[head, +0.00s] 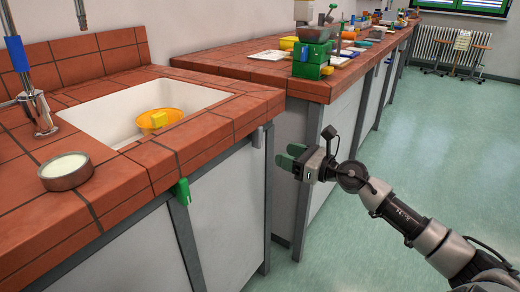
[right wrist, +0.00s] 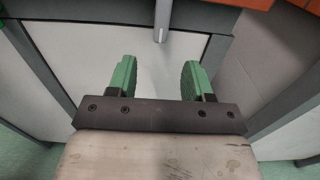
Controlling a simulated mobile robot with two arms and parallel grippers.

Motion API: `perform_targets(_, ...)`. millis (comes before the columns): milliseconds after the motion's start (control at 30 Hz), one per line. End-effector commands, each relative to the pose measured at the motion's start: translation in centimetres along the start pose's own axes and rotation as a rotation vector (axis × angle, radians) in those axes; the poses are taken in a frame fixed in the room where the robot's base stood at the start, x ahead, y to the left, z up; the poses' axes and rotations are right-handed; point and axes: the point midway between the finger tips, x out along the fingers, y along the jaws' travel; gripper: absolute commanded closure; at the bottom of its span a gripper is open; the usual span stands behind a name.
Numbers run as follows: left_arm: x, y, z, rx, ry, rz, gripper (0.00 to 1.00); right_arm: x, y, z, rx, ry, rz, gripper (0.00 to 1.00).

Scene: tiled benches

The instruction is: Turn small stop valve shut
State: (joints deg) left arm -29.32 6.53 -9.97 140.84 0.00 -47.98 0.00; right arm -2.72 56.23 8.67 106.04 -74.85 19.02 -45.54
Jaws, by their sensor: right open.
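Two small fittings sit on the front edge of the near bench: a green one (head: 181,192) below the sink's left part, and a light grey one (head: 258,137) near the bench's right corner. I cannot tell for sure which is the small stop valve. My right gripper (head: 290,158) is to the right of the grey fitting, apart from it, with its green fingers toward the bench. In the right wrist view the gripper (right wrist: 157,80) is open and empty. A grey rod-like part (right wrist: 162,20) shows beyond the fingertips, likely the grey fitting. My left gripper is out of view.
The near tiled bench (head: 60,215) holds a white sink (head: 100,118) with an orange bowl (head: 160,122), a tap (head: 35,100) and a round dish (head: 66,170). A second bench (head: 250,72) carries clutter, including a green device (head: 312,55). Open floor (head: 440,130) lies right.

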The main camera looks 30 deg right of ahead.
Motion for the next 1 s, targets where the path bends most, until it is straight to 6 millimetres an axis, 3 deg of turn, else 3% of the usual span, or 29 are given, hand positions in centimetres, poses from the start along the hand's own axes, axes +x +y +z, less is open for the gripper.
perform_targets(500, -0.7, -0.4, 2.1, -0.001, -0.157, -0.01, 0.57, 7.7, -0.1, 0.0, 0.006, -0.003, -0.003, 0.49)
perform_targets(700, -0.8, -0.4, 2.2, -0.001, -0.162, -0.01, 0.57, 8.9, -0.1, 0.0, 0.005, -0.001, -0.003, 0.49)
perform_targets(1000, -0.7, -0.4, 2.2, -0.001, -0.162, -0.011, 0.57, 9.0, -0.1, 0.0, 0.005, 0.0, -0.002, 0.51)
